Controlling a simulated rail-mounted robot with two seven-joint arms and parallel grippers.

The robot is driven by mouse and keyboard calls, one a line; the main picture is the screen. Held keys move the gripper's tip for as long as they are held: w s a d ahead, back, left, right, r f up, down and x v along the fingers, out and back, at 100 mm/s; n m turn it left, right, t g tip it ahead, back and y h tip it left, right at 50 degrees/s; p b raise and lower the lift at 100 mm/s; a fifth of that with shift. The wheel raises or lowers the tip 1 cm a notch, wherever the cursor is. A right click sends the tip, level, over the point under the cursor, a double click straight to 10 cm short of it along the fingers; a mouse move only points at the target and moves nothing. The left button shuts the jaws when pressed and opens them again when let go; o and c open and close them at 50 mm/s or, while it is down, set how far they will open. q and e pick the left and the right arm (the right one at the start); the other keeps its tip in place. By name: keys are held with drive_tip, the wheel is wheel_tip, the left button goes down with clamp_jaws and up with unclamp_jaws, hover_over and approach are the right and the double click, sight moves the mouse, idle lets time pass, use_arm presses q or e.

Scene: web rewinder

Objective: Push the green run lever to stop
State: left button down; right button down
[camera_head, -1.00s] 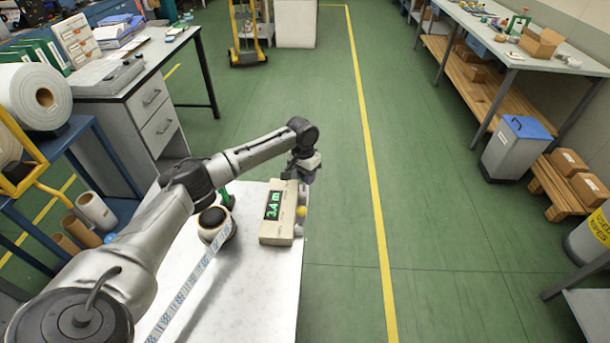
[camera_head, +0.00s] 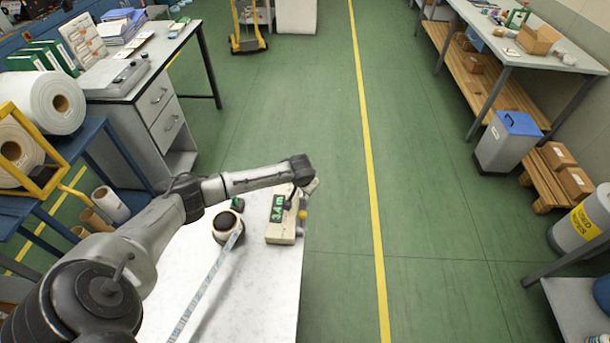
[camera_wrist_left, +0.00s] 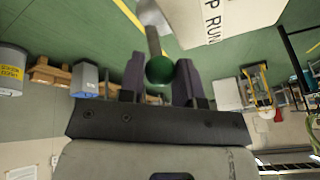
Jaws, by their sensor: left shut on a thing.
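The green run lever's round knob (camera_wrist_left: 160,70) sits between the fingers of my left gripper (camera_wrist_left: 160,75) in the left wrist view, with its grey shaft (camera_wrist_left: 153,40) running up behind it. My left gripper is shut on the knob. In the head view my left arm reaches to the beige box (camera_head: 281,236), and its wrist end (camera_head: 312,186) is at the box's far right corner. The box has a green display (camera_head: 277,208) reading 3.4 m. Lettering "P RUN" shows on the box (camera_wrist_left: 222,22) in the wrist view. The right gripper is out of view.
A yellow knob (camera_head: 303,215) is on the box's right side. A roll (camera_head: 227,226) with a printed strip (camera_head: 205,283) lies left of the box on the white table (camera_head: 255,305). The green floor right of the table is clear.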

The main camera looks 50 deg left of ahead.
use_arm(q)
drive_tip(key=shift+s+d+r+t+y+p, duration=0.25)
drive_tip(key=shift+d+t+y+p, duration=0.2)
drive_tip(key=shift+p, duration=0.5)
drive_tip(key=shift+s+f+t+y+p, duration=0.1)
drive_tip(key=shift+t+y+p, duration=0.15)
drive_tip(key=shift+y+p, duration=0.1)
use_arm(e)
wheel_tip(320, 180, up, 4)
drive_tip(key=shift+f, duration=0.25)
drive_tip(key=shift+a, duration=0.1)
use_arm(q)
drive_tip(key=c, duration=1)
unclamp_jaws()
drive_tip(key=shift+o, duration=0.9)
drive_tip(key=shift+f, duration=0.1)
drive_tip(key=p+v, duration=0.2)
drive_tip(key=v, duration=1.2)
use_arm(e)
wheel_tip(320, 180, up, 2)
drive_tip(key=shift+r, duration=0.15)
use_arm(q)
drive_tip(key=shift+f, duration=0.1)
